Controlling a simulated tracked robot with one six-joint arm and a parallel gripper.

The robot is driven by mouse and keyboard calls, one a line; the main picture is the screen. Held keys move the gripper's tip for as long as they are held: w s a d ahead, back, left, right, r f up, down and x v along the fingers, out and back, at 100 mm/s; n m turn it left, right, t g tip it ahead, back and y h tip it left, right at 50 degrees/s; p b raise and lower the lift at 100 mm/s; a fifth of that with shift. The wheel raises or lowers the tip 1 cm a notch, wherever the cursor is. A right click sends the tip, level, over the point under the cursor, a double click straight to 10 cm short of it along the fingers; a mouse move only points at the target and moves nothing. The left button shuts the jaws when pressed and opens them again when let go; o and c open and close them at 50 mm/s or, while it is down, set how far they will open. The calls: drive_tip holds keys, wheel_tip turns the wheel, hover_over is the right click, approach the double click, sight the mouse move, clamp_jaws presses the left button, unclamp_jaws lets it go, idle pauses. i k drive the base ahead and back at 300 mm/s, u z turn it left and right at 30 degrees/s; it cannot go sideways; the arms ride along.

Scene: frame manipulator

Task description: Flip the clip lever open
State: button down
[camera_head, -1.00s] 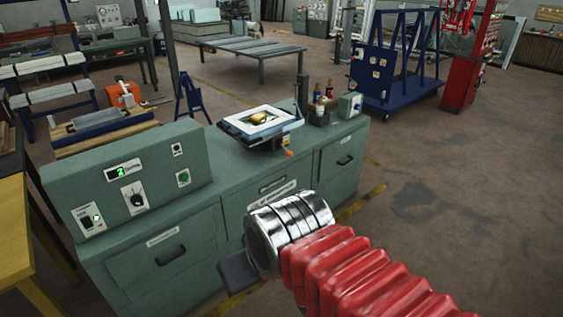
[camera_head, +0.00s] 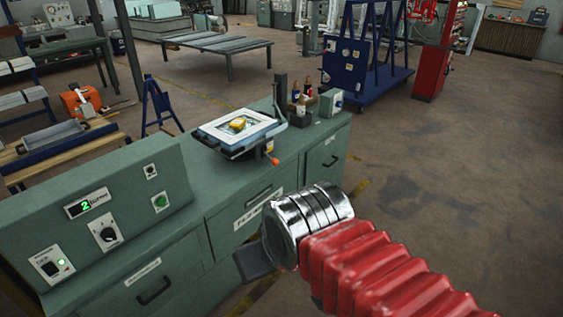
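A frame clamp device (camera_head: 240,132) stands on the green workbench, with a white frame on its blue bed and a small yellow piece (camera_head: 239,124) in the frame. An orange-tipped lever (camera_head: 272,159) sticks out at its front right side. A dark upright post with an arm stands at its back right. The clip lever itself is too small to tell apart. My gripper (camera_head: 256,262) shows as a dark block at the end of my red-sleeved arm, in front of the bench and well apart from the device. Its fingers cannot be made out.
The green bench (camera_head: 190,222) has a control panel (camera_head: 103,215) at its left, reading 2. Small bottles in a holder (camera_head: 301,108) and a grey box (camera_head: 331,102) stand right of the device. A blue cart (camera_head: 362,75) stands behind. The floor at right is clear.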

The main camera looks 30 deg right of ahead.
sight(273, 161)
drive_tip(key=i, duration=0.75)
drive_tip(key=u, duration=0.7)
drive_tip(key=i, duration=0.45)
drive_tip(key=u, duration=0.3)
